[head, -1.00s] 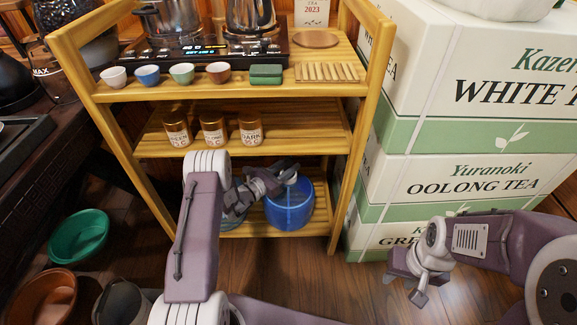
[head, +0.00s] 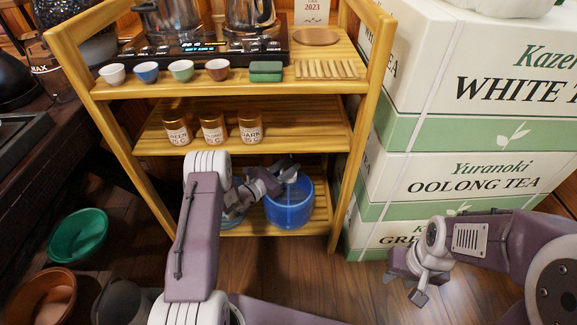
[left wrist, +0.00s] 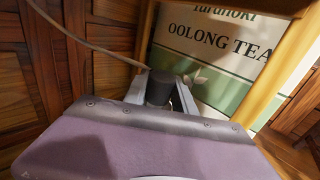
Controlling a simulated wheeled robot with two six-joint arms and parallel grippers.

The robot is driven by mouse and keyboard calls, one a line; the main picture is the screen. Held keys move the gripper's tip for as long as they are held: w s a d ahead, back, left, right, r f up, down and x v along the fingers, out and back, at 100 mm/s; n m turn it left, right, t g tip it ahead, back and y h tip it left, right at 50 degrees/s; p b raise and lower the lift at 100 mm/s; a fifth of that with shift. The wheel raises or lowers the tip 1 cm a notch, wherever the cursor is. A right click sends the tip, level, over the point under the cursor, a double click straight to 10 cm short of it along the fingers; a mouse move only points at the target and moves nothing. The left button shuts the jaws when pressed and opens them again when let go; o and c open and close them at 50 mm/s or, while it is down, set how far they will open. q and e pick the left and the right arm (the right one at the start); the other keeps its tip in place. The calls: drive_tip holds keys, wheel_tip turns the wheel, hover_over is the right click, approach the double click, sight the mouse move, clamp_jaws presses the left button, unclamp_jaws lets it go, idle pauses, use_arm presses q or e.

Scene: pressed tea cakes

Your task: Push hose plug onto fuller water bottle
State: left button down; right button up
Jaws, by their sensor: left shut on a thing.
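A blue water bottle (head: 290,208) stands on the bottom shelf of the wooden rack in the head view. A second bottle (head: 232,220) to its left is mostly hidden behind my left arm, so I cannot compare their water levels. My left gripper (head: 291,170) is over the top of the blue bottle. In the left wrist view it is shut on the dark hose plug (left wrist: 160,87), and a pale hose (left wrist: 95,45) runs from it to the upper left. I cannot tell whether the plug touches the bottle's mouth. My right gripper (head: 407,283) hangs empty, apparently open, over the floor.
The middle shelf (head: 300,135) with several jars is close above my left gripper. A rack post (head: 345,190) stands right of the blue bottle, with stacked tea boxes (head: 450,175) beyond. Green (head: 78,236) and brown (head: 45,293) tubs sit at lower left.

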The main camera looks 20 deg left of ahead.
use_arm(q)
drive_tip(key=shift+f, duration=0.3)
drive_tip(key=c, duration=0.9)
unclamp_jaws()
drive_tip(key=shift+c, duration=0.2)
drive_tip(key=shift+s+a+r, duration=0.1)
drive_tip(key=shift+s+a, duration=0.05)
drive_tip(key=shift+s, duration=0.05)
drive_tip(key=p+v, duration=0.4)
drive_tip(key=v, duration=0.4)
drive_tip(key=shift+s, duration=0.25)
drive_tip(key=shift+a, duration=0.1)
